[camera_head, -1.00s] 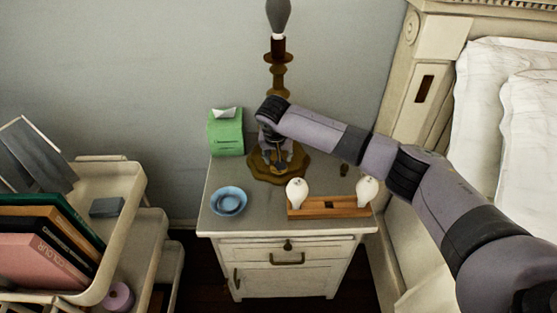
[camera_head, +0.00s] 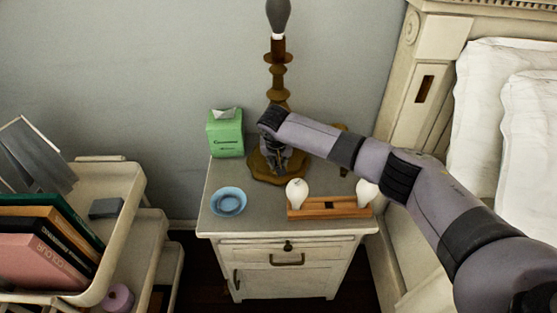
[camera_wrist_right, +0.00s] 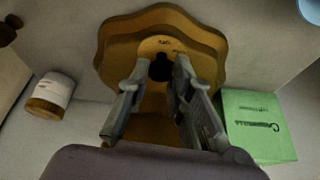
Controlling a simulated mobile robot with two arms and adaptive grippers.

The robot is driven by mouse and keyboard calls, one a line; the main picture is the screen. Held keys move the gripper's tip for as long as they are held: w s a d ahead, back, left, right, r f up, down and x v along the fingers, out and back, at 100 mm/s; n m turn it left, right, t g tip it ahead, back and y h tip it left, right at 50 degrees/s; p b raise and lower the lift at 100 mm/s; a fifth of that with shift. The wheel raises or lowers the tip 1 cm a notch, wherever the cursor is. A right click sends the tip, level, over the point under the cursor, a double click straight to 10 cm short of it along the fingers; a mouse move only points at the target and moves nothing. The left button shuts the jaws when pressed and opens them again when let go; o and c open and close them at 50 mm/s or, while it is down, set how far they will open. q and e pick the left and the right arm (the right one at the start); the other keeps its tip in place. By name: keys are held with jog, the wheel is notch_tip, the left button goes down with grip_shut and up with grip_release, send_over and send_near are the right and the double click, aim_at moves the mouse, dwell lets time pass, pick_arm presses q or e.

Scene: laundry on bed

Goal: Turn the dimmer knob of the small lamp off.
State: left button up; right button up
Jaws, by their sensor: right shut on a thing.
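The small lamp has a brown turned stem (camera_head: 278,75), a dark grey bulb (camera_head: 279,17) that shows no glow, and a scalloped brown base (camera_head: 257,172) on the nightstand. The base also shows in the right wrist view (camera_wrist_right: 205,38). The dark dimmer knob (camera_wrist_right: 160,68) stands on the base there. My right gripper (camera_head: 273,168) points down at the base in front of the stem. In the wrist view its fingers (camera_wrist_right: 160,75) are on either side of the knob, shut on it. The fingers hide part of the base. My left gripper is not in view.
A green tissue box (camera_head: 226,136) stands left of the lamp, a blue dish (camera_head: 229,201) in front of it. A wooden holder (camera_head: 330,207) with two white bulbs lies on the nightstand (camera_head: 265,224) at the front right. A cart (camera_head: 130,195) stands left, the bed right.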

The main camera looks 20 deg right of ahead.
grip_shut()
